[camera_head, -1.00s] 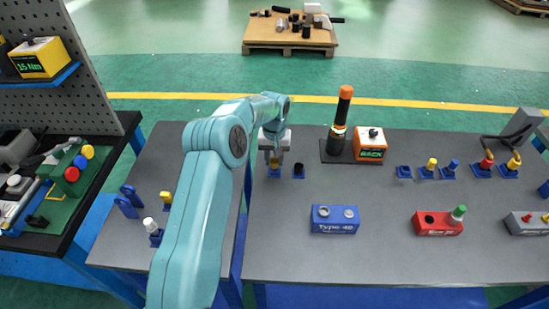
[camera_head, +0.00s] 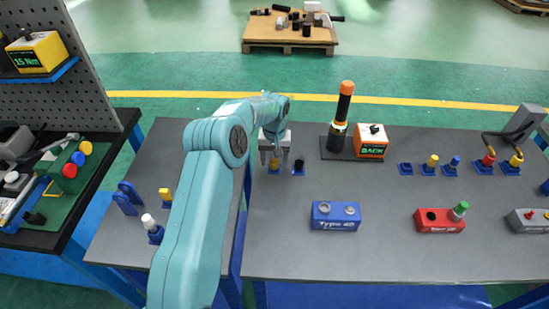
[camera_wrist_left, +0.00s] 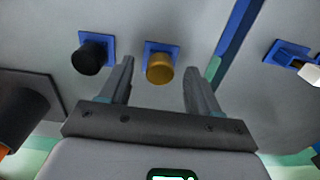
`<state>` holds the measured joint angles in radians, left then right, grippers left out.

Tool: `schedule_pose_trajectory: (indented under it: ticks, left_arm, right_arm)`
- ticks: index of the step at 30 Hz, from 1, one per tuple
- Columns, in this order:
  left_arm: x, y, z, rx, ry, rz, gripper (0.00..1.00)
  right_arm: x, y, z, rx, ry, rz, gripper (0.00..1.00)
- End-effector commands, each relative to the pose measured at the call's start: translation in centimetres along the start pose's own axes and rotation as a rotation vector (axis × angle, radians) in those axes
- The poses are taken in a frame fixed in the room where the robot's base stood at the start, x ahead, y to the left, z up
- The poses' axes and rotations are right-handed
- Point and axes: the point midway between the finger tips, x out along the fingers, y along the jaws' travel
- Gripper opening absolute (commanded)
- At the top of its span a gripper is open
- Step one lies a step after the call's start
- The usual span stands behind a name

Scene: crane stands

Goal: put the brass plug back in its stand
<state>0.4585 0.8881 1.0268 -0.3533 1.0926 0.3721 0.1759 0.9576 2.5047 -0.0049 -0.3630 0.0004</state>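The brass plug (camera_head: 274,163) sits upright in its small blue stand (camera_head: 273,171) at the left end of the big table. In the left wrist view the plug (camera_wrist_left: 160,69) shows as a gold round top over the blue square stand (camera_wrist_left: 148,45). My left gripper (camera_head: 274,158) is open just above and around the plug. In the wrist view its two fingers (camera_wrist_left: 159,68) are on either side with clear gaps, touching nothing that I can see. How deep the plug sits is hard to tell. My right gripper is not in view.
A black plug (camera_head: 299,163) stands in a blue stand close beside it, right in the head view. The orange-topped tool (camera_head: 343,115) and orange BACK box (camera_head: 371,140) stand farther right. A blue Type box (camera_head: 335,225) lies nearer; the tabletop between is free.

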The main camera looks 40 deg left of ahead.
Motion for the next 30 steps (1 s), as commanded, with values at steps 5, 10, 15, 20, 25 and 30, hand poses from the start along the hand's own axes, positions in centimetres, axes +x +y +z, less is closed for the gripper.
schedule_pose_trajectory:
  ticks: [5,10,15,20,25,30]
  left_arm:
    - [0.0,0.0,0.0,0.000,0.000,0.000,0.62]
    - [-0.1,0.0,0.0,0.000,0.000,0.000,0.62]
    - [-1.2,0.0,0.0,0.000,0.001,0.000,0.62]
    - [-2.7,0.0,0.0,0.000,0.001,0.000,0.62]
    - [-4.2,0.0,0.0,0.000,0.001,0.000,0.62]
    - [-5.1,0.0,0.0,0.000,0.000,0.000,0.62]
  right_arm:
    - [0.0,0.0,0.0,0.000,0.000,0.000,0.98]
    - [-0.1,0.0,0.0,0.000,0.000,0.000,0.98]
    - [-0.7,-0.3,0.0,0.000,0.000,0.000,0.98]
    - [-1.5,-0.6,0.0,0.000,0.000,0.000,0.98]
    - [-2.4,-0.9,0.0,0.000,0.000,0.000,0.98]
    - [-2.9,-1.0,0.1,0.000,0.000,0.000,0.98]
